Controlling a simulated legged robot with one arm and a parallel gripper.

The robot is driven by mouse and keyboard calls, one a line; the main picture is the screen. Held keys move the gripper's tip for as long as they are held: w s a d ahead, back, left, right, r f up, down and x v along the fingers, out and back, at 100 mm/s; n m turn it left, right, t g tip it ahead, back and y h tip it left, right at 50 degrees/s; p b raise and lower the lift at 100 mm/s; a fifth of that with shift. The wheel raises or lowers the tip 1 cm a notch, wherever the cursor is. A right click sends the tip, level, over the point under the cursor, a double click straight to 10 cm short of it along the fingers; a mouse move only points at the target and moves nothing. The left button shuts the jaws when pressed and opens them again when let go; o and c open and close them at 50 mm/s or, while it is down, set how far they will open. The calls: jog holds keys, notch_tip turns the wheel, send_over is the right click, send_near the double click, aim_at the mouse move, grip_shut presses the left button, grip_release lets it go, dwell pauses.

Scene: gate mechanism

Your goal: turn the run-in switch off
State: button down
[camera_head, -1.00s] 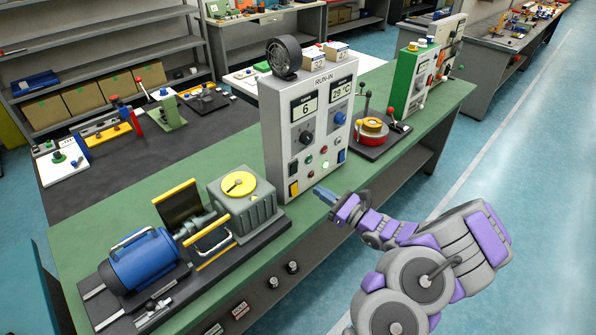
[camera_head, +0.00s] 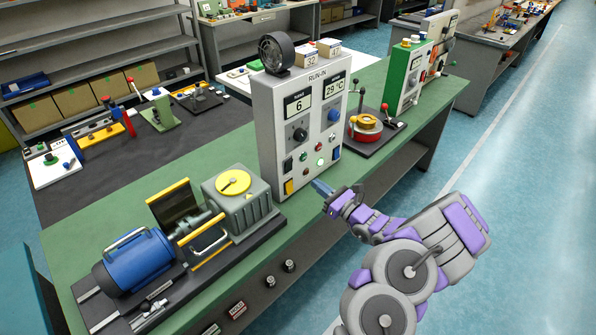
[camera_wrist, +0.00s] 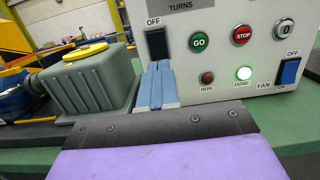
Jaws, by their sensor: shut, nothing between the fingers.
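The run-in panel (camera_head: 264,130) is a grey upright box marked RUN-IN, with displays reading 6 and 29 °C. A black rocker switch (camera_wrist: 157,43) with OFF above it is at the left of its lower front; it also shows in the head view (camera_head: 288,167). My gripper (camera_wrist: 157,70) is shut and empty. Its blue fingers cover the area just below the black rocker in the wrist view. In the head view my gripper (camera_head: 316,184) is near the panel's lower front. Contact with the panel cannot be told.
The green GO button (camera_wrist: 200,43), red STOP button (camera_wrist: 241,35), lit green DONE lamp (camera_wrist: 244,73) and blue FAN rocker (camera_wrist: 289,72) lie to the right. A grey gearbox (camera_head: 243,205) and blue motor (camera_head: 135,262) stand left on the bench. The aisle floor at right is clear.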

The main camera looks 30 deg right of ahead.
aim_at(291, 162)
jog(key=b+x, duration=0.2)
jog(key=x, duration=0.7)
jog(key=shift+w+a, duration=0.1)
jog(key=shift+w, duration=0.25)
jog(key=shift+r, duration=0.15)
jog(key=shift+w+a+r+g+p, duration=0.15)
jog(key=shift+r+g+p, duration=0.3)
jog(key=shift+p, duration=0.45)
jog(key=shift+w+r+g+h+p, duration=0.15)
jog(key=shift+r+g+h+p, duration=0.3)
jog(key=shift+p, duration=0.55)
jog(key=shift+f, duration=0.4)
